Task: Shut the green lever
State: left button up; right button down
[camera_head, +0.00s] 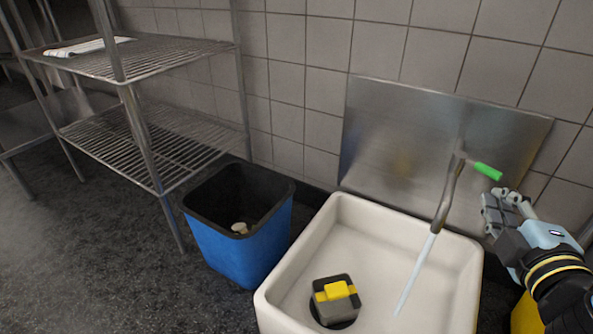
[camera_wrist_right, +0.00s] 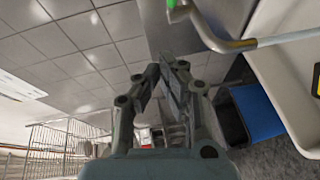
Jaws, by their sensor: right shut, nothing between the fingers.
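The green lever (camera_head: 488,171) sticks out to the right from the top of the metal faucet (camera_head: 447,195), above the white sink. A stream of water (camera_head: 416,273) runs from the faucet into the sink. My right gripper (camera_head: 497,205) is shut and empty, just below and to the right of the lever's tip, apart from it as far as I can tell. In the right wrist view a bit of the green lever (camera_wrist_right: 176,10) shows at the top edge, with the curved faucet pipe (camera_wrist_right: 215,35) beside it. My left gripper is not in view.
The white sink (camera_head: 345,214) holds a black and yellow object (camera_head: 336,292). A steel splash plate (camera_head: 400,130) is on the tiled wall behind the faucet. A blue bin (camera_head: 240,250) stands left of the sink, and a wire shelf (camera_head: 130,60) is further left.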

notch_tip(320, 180, down, 2)
send_near(474, 163)
jog(key=w+a, duration=0.3)
jog(key=d, duration=0.1)
jog(key=w+d, duration=0.1)
jog(key=d, duration=0.1)
jog(key=shift+w+d+f, duration=0.3)
jog(key=shift+w+d, duration=0.05)
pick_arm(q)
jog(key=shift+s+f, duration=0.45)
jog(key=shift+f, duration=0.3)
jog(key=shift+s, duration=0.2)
